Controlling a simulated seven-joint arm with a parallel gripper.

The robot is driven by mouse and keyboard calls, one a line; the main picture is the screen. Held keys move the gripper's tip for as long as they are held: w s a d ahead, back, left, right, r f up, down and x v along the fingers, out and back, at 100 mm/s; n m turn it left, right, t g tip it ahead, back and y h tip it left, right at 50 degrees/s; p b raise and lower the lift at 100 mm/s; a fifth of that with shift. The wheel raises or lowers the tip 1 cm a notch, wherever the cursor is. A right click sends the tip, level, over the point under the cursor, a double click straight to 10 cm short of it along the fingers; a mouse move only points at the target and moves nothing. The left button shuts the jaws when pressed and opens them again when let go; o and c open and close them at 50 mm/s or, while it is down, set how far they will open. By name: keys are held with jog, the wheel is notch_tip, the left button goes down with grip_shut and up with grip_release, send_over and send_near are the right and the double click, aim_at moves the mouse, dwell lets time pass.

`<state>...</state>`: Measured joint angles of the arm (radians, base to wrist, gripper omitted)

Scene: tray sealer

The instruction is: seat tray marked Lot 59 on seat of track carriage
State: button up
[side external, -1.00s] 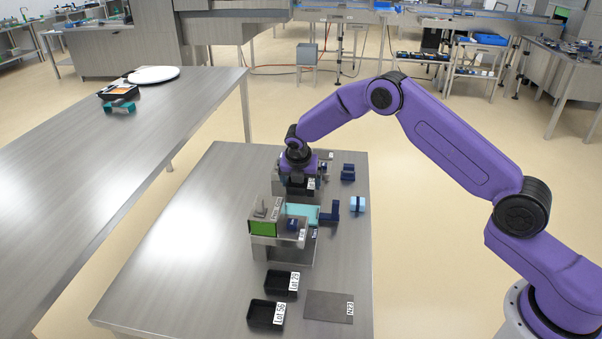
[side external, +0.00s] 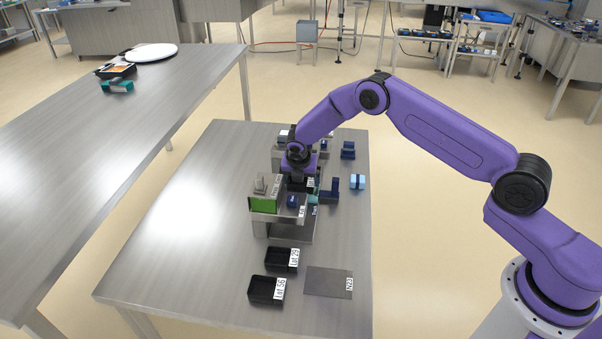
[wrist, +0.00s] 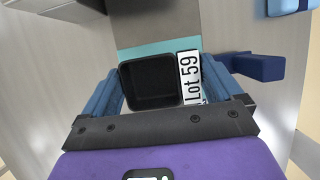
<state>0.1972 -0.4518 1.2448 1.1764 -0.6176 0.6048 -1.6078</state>
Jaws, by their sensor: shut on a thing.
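The black tray marked Lot 59 (wrist: 150,84) is held between the two blue fingers of my gripper (wrist: 164,78); its white label (wrist: 190,77) faces up on the right. In the side view my gripper (side external: 300,181) is beside the green-fronted machine (side external: 263,204), over the teal piece, which looks like the track carriage (side external: 313,196). A teal strip (wrist: 160,48) shows past the tray's far edge in the wrist view. My gripper and the tray hide most of the carriage and its seat. I cannot tell whether the tray touches it.
A dark blue upright bracket (side external: 334,190) stands close to the right of my gripper. Two black trays, Lot 29 (side external: 281,260) and Lot 56 (side external: 266,290), and a grey plate (side external: 328,282) lie at the front. A light blue block (side external: 357,181) is farther right. The table's left side is clear.

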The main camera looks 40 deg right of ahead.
jog(key=shift+f, duration=0.35)
jog(key=shift+f, duration=0.25)
dwell(0.5)
jog(key=o, duration=0.7)
jog(key=shift+o, duration=0.2)
jog(key=shift+s+f, duration=0.1)
jog(key=shift+r, duration=4.15)
